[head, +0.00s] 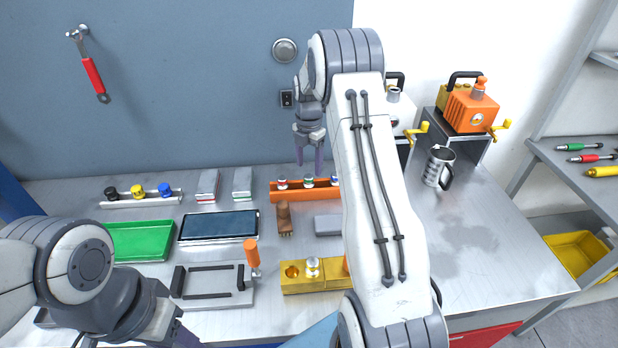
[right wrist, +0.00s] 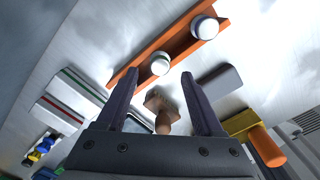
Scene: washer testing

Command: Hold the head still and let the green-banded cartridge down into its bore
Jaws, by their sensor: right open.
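The green-banded cartridge (head: 308,181) stands in the orange rack (head: 300,195), between a red-banded and a blue-banded one. My right gripper (head: 310,160) hangs above the rack, open and empty. The yellow block (head: 303,286), apparently the head, lies at the front with a round bore (head: 292,271) and a pale knob (head: 313,267). My left gripper (head: 180,338) is cut off at the bottom edge.
A brown brush (head: 284,218) and a grey block (head: 327,224) lie between rack and yellow block. A dark tablet (head: 218,226) and green tray (head: 143,240) lie left. A metal mug (head: 434,167) stands right.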

